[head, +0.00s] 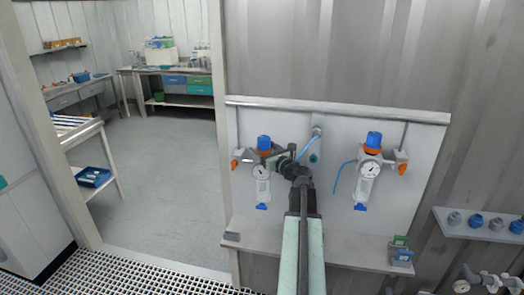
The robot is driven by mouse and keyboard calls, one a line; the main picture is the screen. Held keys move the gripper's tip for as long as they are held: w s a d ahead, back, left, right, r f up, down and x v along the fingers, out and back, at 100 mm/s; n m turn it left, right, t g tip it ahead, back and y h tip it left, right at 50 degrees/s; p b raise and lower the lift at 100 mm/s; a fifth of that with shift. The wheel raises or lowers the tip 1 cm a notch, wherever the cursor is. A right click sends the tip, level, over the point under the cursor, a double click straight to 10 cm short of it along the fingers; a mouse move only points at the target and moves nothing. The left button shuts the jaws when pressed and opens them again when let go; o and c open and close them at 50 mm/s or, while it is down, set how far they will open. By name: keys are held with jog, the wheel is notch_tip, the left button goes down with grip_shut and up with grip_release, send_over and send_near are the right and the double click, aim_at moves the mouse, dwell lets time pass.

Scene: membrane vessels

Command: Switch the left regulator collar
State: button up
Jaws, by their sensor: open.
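The left regulator (262,188) is mounted on the pale wall panel, upright, with a blue knob (264,142) on top, an orange collar (265,153) under the knob, a round gauge and a clear bowl. My gripper (272,164) is open at the left regulator's right side, just below the orange collar. It overlaps part of the regulator body in this view, and I cannot tell whether the fingers touch it. The right regulator (367,187) is a similar unit, also with a blue knob and an orange collar.
A blue hose (307,148) runs from a fitting between the regulators, behind my arm. A shelf (345,243) below the panel holds small green and blue blocks (401,252) at right. A side shelf (490,228) carries several fittings. Open floor (170,190) lies left, beyond the doorway.

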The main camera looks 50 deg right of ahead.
grip_shut()
jog(key=shift+f+b, duration=0.8)
jog(key=shift+a+r, duration=0.1)
grip_release()
jog(key=shift+s, duration=0.1)
